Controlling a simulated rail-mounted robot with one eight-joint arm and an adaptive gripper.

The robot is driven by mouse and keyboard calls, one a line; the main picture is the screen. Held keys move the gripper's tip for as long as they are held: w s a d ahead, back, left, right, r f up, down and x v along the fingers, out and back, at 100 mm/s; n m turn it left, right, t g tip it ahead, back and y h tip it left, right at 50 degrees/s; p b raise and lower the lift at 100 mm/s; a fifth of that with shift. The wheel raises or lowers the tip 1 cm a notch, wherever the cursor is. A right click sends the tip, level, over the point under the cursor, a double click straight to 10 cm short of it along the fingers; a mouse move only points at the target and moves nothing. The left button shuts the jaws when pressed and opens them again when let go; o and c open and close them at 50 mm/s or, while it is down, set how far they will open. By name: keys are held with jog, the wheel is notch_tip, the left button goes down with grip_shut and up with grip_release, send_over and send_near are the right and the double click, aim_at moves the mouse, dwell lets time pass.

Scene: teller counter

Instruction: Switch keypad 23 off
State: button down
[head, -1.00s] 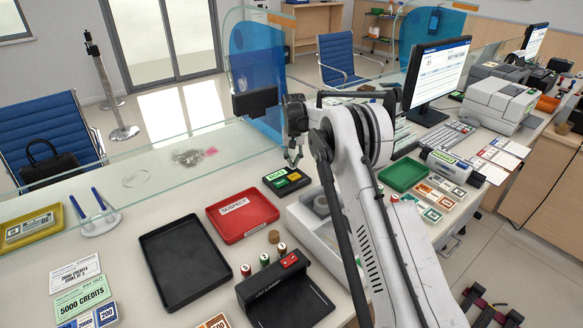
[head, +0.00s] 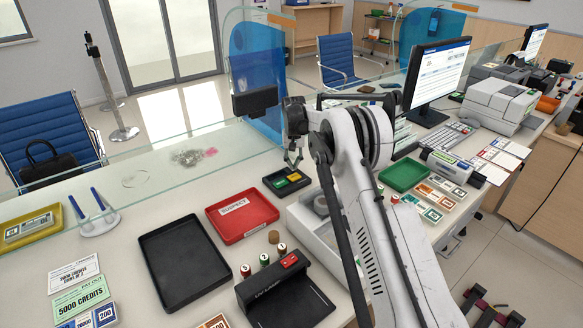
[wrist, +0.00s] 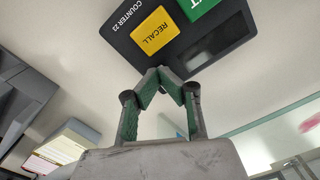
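Keypad 23 (head: 287,181) is a small black box on the counter behind the red tray. In the wrist view the keypad (wrist: 118,35) reads "COUNTER 23" and shows a yellow RECALL button (wrist: 154,31) and part of a green button (wrist: 205,12). Its small display window (wrist: 212,46) is dark. My gripper (head: 293,160) points down just above the keypad's far side. In the wrist view the tips of my gripper (wrist: 162,77) meet, with nothing between them, close to the keypad's edge. I cannot tell whether they touch it.
A glass screen (head: 150,158) runs behind the keypad, with a blue panel (head: 257,75) near my gripper. A red SUSPECT tray (head: 243,214) and a black tray (head: 184,257) lie in front and left. A green tray (head: 403,175) and a monitor (head: 437,72) stand to the right.

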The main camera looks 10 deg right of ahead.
jog(key=shift+r+p, duration=0.9)
jog(key=shift+r, duration=2.5)
jog(key=shift+r, duration=0.2)
jog(key=s+r+t, duration=0.1)
jog(key=s+r, duration=0.7)
jog(key=r, duration=0.3)
jog(key=s+r+t, duration=0.2)
jog(key=s+r, duration=0.6)
jog(key=r, duration=0.2)
jog(key=s+r+t, duration=0.1)
jog(key=s+r, duration=0.2)
jog(key=s, duration=0.5)
jog(key=s+r, duration=0.3)
jog(key=s, duration=0.5)
jog(key=s+f+t, duration=0.1)
jog(key=s+f, duration=0.1)
jog(key=s, duration=0.5)
jog(key=s+f+t, duration=0.1)
jog(key=s+f, duration=0.2)
jog(key=s, duration=0.5)
jog(key=s+f+n+t, duration=0.1)
jog(key=s+f, duration=0.2)
jog(key=s, duration=0.5)
jog(key=shift+s+f, duration=0.2)
jog(key=shift+f, duration=0.05)
